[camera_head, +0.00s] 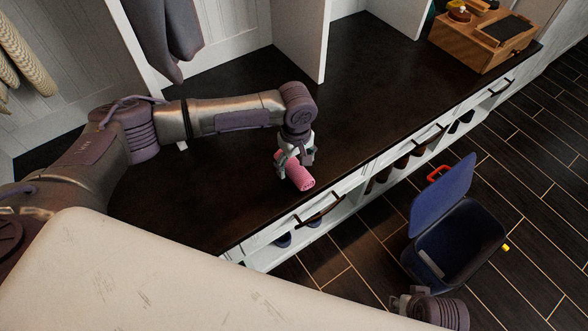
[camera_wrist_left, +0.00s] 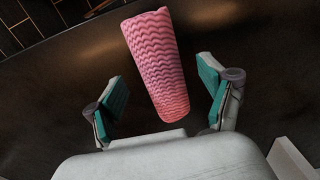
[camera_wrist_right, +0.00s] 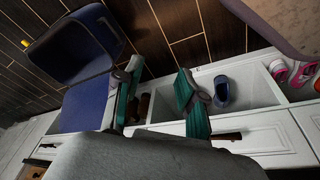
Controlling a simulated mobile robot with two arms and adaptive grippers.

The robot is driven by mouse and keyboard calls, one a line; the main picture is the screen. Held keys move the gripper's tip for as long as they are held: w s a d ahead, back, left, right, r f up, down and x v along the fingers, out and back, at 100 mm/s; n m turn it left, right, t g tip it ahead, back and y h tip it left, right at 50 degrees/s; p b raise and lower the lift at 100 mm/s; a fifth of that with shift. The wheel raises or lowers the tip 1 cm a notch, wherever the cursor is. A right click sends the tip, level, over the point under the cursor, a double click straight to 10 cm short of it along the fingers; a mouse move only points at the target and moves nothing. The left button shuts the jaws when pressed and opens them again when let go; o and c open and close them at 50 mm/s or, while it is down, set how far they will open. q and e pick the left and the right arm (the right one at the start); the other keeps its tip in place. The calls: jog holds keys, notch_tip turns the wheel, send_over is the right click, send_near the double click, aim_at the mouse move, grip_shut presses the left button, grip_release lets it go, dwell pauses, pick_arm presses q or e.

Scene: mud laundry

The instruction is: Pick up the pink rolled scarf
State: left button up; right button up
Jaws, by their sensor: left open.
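The pink rolled scarf (camera_head: 298,174) lies on the dark bench top near its front edge. In the left wrist view the scarf (camera_wrist_left: 157,65) shows a wavy pattern and extends between and beyond the finger pads. My left gripper (camera_head: 296,158) is over the scarf, with its fingers on either side. In the left wrist view the left gripper (camera_wrist_left: 160,100) is open, with gaps between the scarf and both pads. My right gripper (camera_wrist_right: 158,95) is open and empty in the right wrist view, in front of the bench's cubbies. Only part of the right arm shows in the head view.
The dark bench top (camera_head: 215,200) is mostly clear around the scarf. A wooden box (camera_head: 480,40) stands at its far right end. A blue open-lidded bin (camera_head: 455,240) stands on the floor in front. Grey cloth (camera_head: 165,35) hangs at the back left. Shoes sit in the cubbies below.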

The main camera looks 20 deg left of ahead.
pick_arm(q)
jog(key=shift+f+b, duration=0.3)
jog(key=shift+f, duration=1.1)
jog(key=c, duration=1.3)
pick_arm(e)
notch_tip(320, 180, up, 3)
jog(key=shift+r, duration=0.2)
